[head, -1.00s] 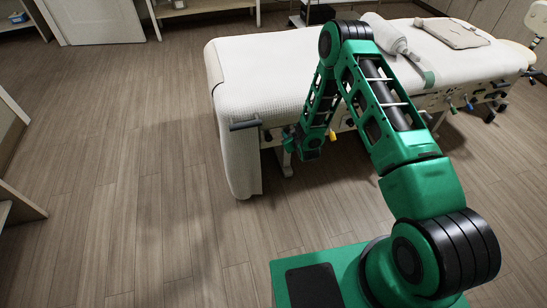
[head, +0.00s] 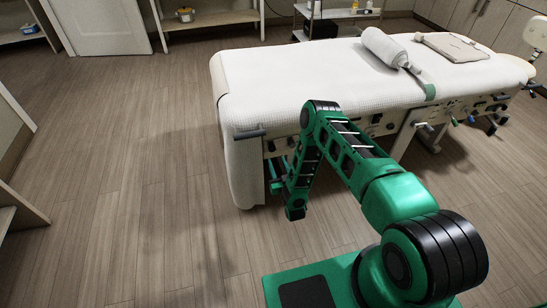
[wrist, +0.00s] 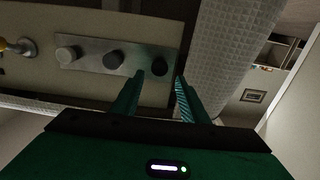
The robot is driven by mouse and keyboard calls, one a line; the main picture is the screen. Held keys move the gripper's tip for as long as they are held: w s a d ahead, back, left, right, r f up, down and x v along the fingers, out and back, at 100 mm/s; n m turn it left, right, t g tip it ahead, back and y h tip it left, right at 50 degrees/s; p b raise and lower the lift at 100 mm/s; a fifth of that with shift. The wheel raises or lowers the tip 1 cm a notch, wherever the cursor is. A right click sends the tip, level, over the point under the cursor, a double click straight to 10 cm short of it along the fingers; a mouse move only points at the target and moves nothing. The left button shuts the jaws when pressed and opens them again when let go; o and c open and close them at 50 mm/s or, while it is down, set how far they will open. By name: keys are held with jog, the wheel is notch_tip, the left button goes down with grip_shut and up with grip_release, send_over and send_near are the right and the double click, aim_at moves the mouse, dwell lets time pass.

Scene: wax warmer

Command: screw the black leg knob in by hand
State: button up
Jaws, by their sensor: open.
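In the wrist view, a row of three round knobs sits on a grey metal plate (wrist: 90,54) on the table's side panel. The right one is a black knob (wrist: 159,66), the middle one a dark grey knob (wrist: 114,60), the left one a pale grey knob (wrist: 66,55). My gripper (wrist: 159,82) is open and empty, with its green fingers on either side of the black knob in the picture. I cannot tell whether the fingertips reach around it or stop short.
The white padded table (head: 300,75) carries a rolled towel (head: 383,46) and a folded cloth (head: 452,47). A grey handle (head: 249,133) juts from its near corner. A yellow-tipped lever (wrist: 18,46) is left of the knobs. Floor to the left is open.

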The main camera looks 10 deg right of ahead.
aim_at(273, 150)
jog(key=shift+w, duration=3.2)
jog(key=shift+w+r, duration=0.1)
jog(key=c, duration=0.7)
jog(key=m, duration=0.4)
jog(key=shift+c, duration=0.2)
jog(key=m, duration=0.4)
jog(key=o, duration=0.7)
jog(key=shift+o, duration=0.2)
jog(key=s, duration=0.6)
